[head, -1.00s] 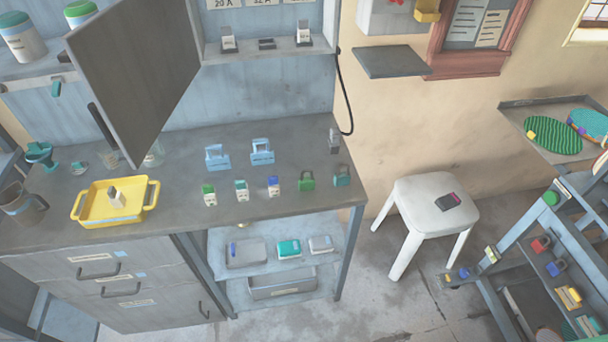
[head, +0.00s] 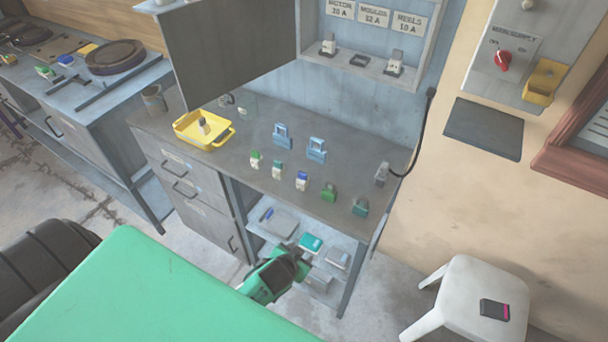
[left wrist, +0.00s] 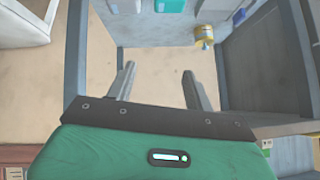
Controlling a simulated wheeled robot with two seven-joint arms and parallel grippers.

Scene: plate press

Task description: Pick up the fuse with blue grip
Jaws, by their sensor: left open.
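The fuse with blue grip (head: 302,180) stands upright on the grey counter (head: 225,180), with a white body and blue top. To its left stand a fuse with teal-green grip (head: 278,169) and a fuse with green grip (head: 255,160). My left gripper (head: 300,264) is in front of the counter, by the lower shelf and apart from the fuse. In the left wrist view its two fingers (left wrist: 158,82) are spread with nothing between them. The blue-grip fuse cannot be made out there. My right gripper is not in view.
A yellow tray (head: 190,138) holds another fuse. An open cabinet door (head: 235,60) hangs over the counter. A white stool (head: 460,290) stands right.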

